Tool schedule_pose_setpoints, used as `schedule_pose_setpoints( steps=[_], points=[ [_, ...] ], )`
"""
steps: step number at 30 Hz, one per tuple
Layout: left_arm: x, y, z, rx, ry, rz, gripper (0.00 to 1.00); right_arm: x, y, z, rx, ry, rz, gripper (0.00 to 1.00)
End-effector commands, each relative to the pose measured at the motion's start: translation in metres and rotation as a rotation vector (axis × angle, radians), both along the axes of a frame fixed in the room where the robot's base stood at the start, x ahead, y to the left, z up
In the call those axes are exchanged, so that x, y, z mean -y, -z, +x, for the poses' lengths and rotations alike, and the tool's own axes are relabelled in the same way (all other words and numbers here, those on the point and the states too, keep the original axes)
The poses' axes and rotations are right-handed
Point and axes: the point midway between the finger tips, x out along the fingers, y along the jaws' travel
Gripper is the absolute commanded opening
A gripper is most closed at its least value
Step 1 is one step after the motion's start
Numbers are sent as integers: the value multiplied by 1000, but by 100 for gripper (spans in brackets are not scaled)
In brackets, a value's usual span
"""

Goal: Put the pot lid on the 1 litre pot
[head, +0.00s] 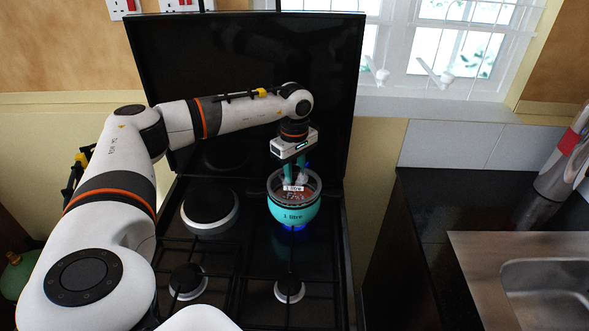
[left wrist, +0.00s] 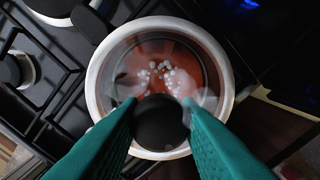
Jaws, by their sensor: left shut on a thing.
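The 1 litre pot (head: 293,215) is turquoise, labelled "1 litre", and stands upright on the back right burner, with a blue glow beneath it. The round glass pot lid (head: 309,182) is level over its mouth, and red contents show through it. In the left wrist view the lid (left wrist: 133,62) appears roughly centred within the pot's pale rim (left wrist: 97,75). I cannot tell whether it fully rests on the rim. My left gripper (head: 293,178) points down, its green fingers (left wrist: 160,112) shut on the lid's dark knob. My right gripper is not in view.
The black hob (head: 257,255) has other free burners to the left and front. Its raised black cover (head: 240,60) stands behind the pot.

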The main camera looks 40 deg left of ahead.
Motion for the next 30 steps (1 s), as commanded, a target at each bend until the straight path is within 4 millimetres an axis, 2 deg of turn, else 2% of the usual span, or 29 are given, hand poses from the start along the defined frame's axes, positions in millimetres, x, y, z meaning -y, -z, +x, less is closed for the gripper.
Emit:
schedule_pose_setpoints(
  steps=[30],
  points=[
    [0, 12, 0, 1, 0, 0, 3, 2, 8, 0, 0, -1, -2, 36]
  ],
)
